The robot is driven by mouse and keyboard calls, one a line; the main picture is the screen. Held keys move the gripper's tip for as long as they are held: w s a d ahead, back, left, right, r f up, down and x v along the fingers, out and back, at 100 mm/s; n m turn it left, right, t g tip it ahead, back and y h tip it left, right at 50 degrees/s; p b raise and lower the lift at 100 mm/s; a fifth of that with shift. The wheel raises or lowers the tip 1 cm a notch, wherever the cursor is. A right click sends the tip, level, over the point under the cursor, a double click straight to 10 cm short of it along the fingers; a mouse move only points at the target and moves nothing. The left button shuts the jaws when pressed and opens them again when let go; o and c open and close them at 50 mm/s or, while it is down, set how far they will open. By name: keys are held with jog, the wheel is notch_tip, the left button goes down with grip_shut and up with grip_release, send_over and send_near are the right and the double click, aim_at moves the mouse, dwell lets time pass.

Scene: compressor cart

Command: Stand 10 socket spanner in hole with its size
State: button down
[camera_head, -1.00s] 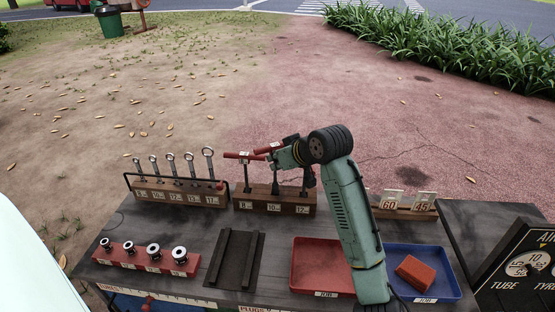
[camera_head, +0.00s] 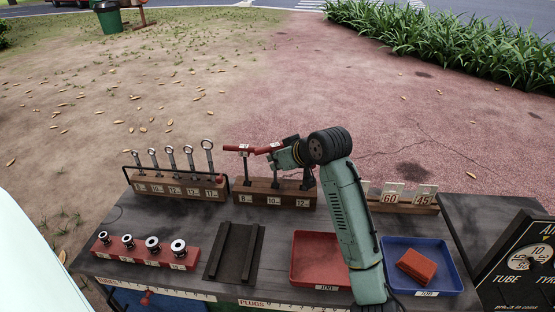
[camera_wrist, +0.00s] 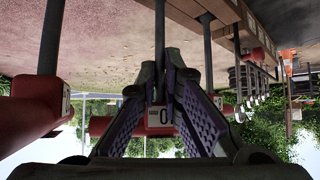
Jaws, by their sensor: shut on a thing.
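The 10 socket spanner has a red T-handle (camera_head: 268,149) and a dark upright shaft (camera_head: 273,172). My gripper (camera_head: 272,151) is shut on it near the handle; the purple-padded fingers close around it in the wrist view (camera_wrist: 160,95), where its white size tag (camera_wrist: 160,116) partly shows. The wooden rack (camera_head: 262,197) carries tags 8, 10 and 12. The held shaft stands over the middle place, tagged 10. Its lower end meets the block there, but I cannot tell how deep it sits. A spanner (camera_head: 244,150) stands at 8; another shaft (camera_head: 306,178) stands at 12, partly behind my gripper.
Left is a rack of ring spanners (camera_head: 175,188); in front of it is a red socket holder (camera_head: 145,254). A red tray (camera_head: 303,262), a blue tray (camera_head: 448,278) with a red block (camera_head: 416,265), and a 60/45 stand (camera_head: 405,202) lie to the right.

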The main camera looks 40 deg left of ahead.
jog(key=shift+f, duration=0.45)
jog(key=c, duration=1.7)
grip_release()
jog(key=shift+o, duration=0.2)
jog(key=v, duration=1.2)
